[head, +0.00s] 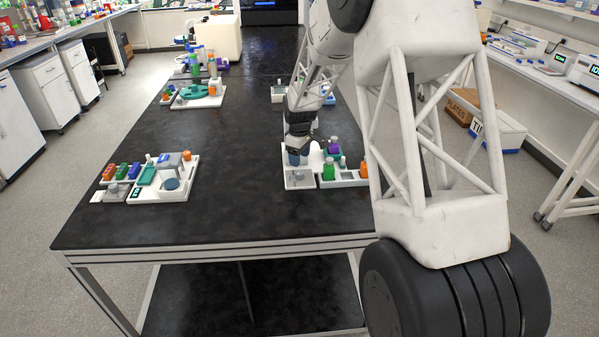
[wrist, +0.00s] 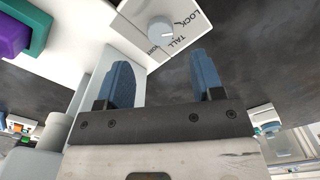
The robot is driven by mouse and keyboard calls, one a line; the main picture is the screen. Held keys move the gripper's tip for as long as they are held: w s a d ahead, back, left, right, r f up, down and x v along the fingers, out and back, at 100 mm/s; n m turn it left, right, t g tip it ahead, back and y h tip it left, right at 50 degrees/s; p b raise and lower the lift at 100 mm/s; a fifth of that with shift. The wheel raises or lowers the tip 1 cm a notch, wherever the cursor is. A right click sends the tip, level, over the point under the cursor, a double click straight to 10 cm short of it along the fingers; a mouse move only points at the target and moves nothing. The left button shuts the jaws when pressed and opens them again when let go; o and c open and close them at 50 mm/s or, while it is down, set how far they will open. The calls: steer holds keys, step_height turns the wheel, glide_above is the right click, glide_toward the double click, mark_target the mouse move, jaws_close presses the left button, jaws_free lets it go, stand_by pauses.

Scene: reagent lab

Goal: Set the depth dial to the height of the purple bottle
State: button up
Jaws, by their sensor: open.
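The depth dial (wrist: 161,29) is a round pale knob on a white panel (wrist: 118,18) in the wrist view. LOCK, TALL and a partly hidden third word are printed around it. A small dark mark on the knob seems to face TALL. My gripper (wrist: 163,75) is open with its two blue fingers apart, and nothing is between them. The dial lies just beyond the fingertips, not touched. In the head view, my gripper (head: 298,158) is over the left part of the right-hand station. The purple bottle (head: 334,144) stands to its right.
A green bottle (head: 328,169) and an orange bottle (head: 363,169) stand close by on the station (head: 316,150). A purple block-like thing (wrist: 12,36) with a teal edge is in the wrist view. Another station (head: 178,194) sits left; bare black table (head: 230,170) lies between.

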mark_target(300, 172)
steer(key=shift+f, duration=3.45)
steer(key=c, duration=0.9)
